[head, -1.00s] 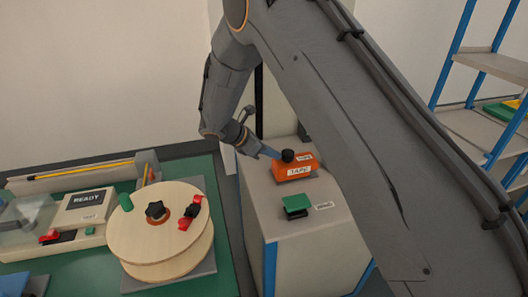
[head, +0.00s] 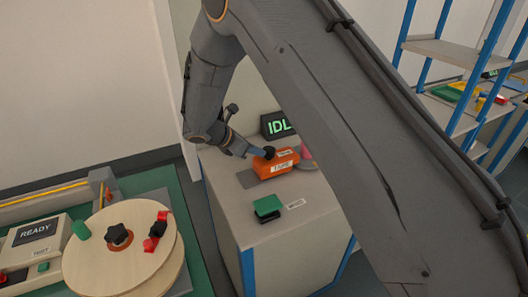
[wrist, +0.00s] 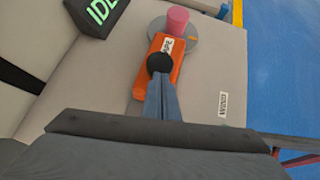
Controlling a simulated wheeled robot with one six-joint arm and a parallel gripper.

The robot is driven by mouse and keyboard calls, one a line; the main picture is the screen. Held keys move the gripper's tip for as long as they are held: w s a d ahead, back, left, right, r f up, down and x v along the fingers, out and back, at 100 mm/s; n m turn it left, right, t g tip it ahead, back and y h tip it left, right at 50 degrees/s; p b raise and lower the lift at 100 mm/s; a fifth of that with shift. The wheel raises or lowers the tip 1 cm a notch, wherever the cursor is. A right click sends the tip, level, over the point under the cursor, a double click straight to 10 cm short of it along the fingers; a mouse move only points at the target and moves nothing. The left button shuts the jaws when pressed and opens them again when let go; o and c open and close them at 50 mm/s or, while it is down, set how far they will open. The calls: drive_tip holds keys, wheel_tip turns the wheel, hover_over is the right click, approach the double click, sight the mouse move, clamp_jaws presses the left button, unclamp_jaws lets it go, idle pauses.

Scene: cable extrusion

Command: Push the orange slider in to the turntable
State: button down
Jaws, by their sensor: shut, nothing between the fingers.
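The orange slider (head: 272,168), a block with a black knob and a white label, lies on a grey cabinet top. A bare grey strip shows to its left. The turntable, a grey disc (head: 310,164) with a pink cylinder on it, is at the slider's right end. In the wrist view the slider (wrist: 150,88) reaches the disc (wrist: 193,44) with its far end; whether it is fully seated I cannot tell. My gripper (wrist: 160,78) is shut and empty, its blue-grey fingertips against or just behind the black knob (wrist: 160,62). The fingers hide part of the slider.
A dark sign reading "IDL" (head: 276,125) stands behind the slider. A green button block (head: 267,205) sits in front. A wooden reel (head: 110,262) and READY box (head: 36,233) are on the left bench. Shelves (head: 455,60) stand at right.

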idle(0.3)
drive_tip(key=s+a+f+b+v, duration=0.1)
drive_tip(key=f+b+v, duration=0.1)
drive_tip(key=v, duration=1.1)
drive_tip(key=shift+a+b, duration=0.25)
drive_tip(key=shift+b, duration=0.2)
drive_tip(key=shift+s, duration=0.1)
